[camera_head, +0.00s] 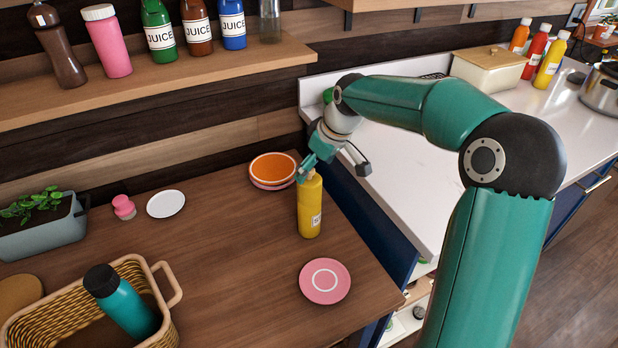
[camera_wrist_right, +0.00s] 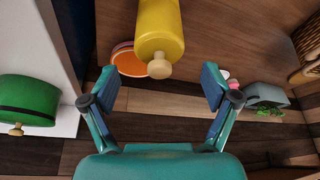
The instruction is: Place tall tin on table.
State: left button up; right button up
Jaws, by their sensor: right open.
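The tall tin (camera_head: 310,212) is a yellow cylinder with a pale label and a light wooden knob on top. It appears to stand upright on the brown wooden table (camera_head: 235,255), near its right edge. My right gripper (camera_head: 308,174) is at the tin's top and partly hides the knob in the head view. In the right wrist view the gripper (camera_wrist_right: 158,80) is open, its fingers spread apart. The tin (camera_wrist_right: 160,25) and its knob show between and beyond the fingertips, with gaps on both sides. My left gripper is not in view.
A pink plate (camera_head: 325,281) lies in front of the tin, and orange plates (camera_head: 272,168) lie behind it. A wicker basket (camera_head: 165,285) holds a teal bottle (camera_head: 122,302). A white counter (camera_head: 410,180) rises at right. A bottle shelf (camera_head: 200,83) hangs above; mid-table is clear.

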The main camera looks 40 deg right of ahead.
jog(key=shift+v, duration=2.3)
